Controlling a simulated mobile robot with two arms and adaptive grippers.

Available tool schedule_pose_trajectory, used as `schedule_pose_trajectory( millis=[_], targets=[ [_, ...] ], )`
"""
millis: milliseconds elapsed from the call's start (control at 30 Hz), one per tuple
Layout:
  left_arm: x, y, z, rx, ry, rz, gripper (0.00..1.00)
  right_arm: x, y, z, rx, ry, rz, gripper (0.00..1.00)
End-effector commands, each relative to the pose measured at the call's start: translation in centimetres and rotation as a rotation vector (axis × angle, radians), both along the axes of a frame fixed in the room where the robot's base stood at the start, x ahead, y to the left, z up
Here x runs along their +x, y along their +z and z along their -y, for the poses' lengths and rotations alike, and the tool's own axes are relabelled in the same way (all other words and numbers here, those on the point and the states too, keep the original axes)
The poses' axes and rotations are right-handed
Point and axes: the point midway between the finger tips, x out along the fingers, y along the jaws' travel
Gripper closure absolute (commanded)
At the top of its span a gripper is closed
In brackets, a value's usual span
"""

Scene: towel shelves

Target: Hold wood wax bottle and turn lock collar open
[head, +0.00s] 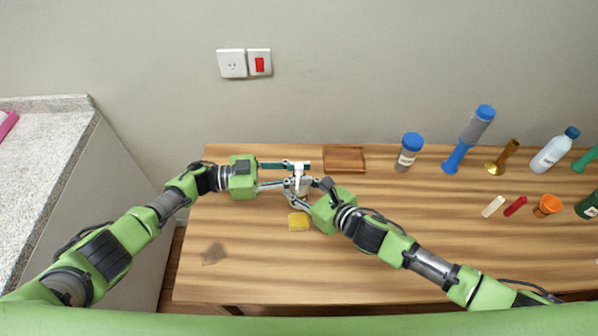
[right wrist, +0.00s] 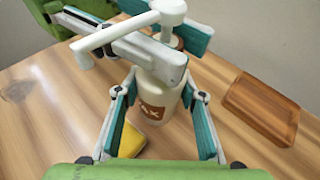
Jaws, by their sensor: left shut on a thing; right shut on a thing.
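The white wood wax bottle (right wrist: 155,98) with a brown label stands upright on the wooden table, and it also shows in the head view (head: 297,187). Its white pump head (right wrist: 168,9) has a nozzle pointing left in the right wrist view. My right gripper (right wrist: 160,88) is shut on the bottle body, one finger on each side. My left gripper (head: 297,176) is shut around the bottle's neck below the pump head; its fingers also cross the right wrist view (right wrist: 168,44). The lock collar is mostly hidden between these fingers, so its turn cannot be told.
A yellow block (head: 299,222) lies just in front of the bottle. A wooden tray (head: 344,170) lies behind it to the right. A blue-lidded jar (head: 405,160), a blue stand (head: 455,155) and several bottles stand further right.

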Motion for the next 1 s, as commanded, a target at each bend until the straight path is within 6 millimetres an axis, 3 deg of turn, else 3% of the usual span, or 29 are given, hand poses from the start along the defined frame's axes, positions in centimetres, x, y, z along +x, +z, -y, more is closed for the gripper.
schedule_pose_trajectory(
  millis=[1000],
  targets=[
    [-0.07, 0.05, 0.09, -0.004, 0.601, -0.001, 1.00, -0.07, -0.04, -0.03, 0.000, 0.001, -0.002, 0.89]
  ],
)
